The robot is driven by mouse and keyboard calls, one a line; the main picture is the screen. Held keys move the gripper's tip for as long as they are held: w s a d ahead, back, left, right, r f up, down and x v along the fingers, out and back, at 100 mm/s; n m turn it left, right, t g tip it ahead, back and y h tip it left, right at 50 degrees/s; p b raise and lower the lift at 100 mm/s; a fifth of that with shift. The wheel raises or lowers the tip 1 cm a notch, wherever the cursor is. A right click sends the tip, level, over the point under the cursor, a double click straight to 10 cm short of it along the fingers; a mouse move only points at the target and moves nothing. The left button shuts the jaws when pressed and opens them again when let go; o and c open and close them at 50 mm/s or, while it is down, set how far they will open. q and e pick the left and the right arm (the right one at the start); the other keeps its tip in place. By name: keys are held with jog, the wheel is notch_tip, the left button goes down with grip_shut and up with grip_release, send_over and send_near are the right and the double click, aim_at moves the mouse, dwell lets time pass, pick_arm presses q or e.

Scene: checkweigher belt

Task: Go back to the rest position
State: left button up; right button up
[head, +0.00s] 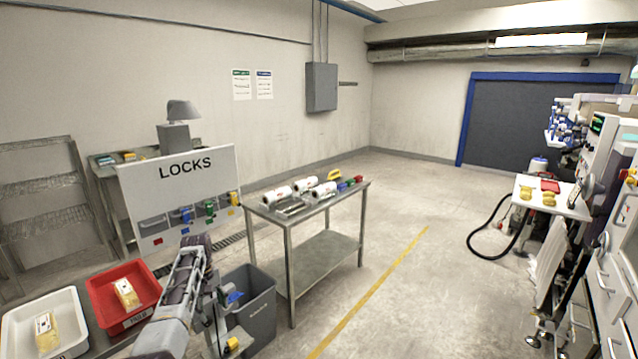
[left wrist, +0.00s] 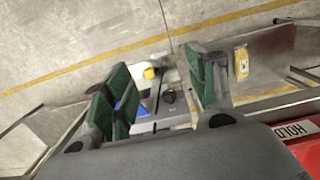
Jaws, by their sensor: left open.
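My left arm comes in at the bottom left of the head view, with the left gripper (head: 192,262) in front of the red tray's right side. In the left wrist view, the left gripper (left wrist: 165,95) shows two green-padded fingers standing apart with nothing held between them. Beyond the fingers lie grey parts with a yellow piece (left wrist: 150,72) and a blue piece (left wrist: 130,106); I cannot tell whether they touch anything. My right gripper is in neither view.
A red tray (head: 97,282) and a white tray (head: 17,333) each hold a yellow pack. A grey bin (head: 262,320) stands beside the arm. A steel table (head: 318,262) with white rolls stands behind. A LOCKS board (head: 185,172) is at left. Floor right of centre is clear.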

pick_arm(q)
jog(key=s+d+f+m+y, duration=0.1)
jog(key=s+f+m, duration=0.1)
jog(key=s+f, duration=0.8)
jog(key=s+f+m, duration=0.2)
jog(key=s+f, duration=0.3)
jog(key=f, duration=1.1)
jog(key=s+d+f+m+y, duration=0.1)
jog(key=s+f+m, duration=0.1)
jog(key=s+f, duration=0.8)
jog(key=s+d+f+m, duration=0.2)
jog(key=s+f, duration=0.4)
jog(key=s, duration=0.7)
jog(key=s+d+f+m+t+h, duration=0.1)
jog(key=s+f, duration=0.5)
jog(key=s, duration=0.7)
jog(key=s+d+f+m, duration=0.3)
jog(key=s+f, duration=0.4)
jog(key=s, duration=0.6)
jog(key=shift+d+t, duration=0.25)
jog(key=shift+t, duration=0.05)
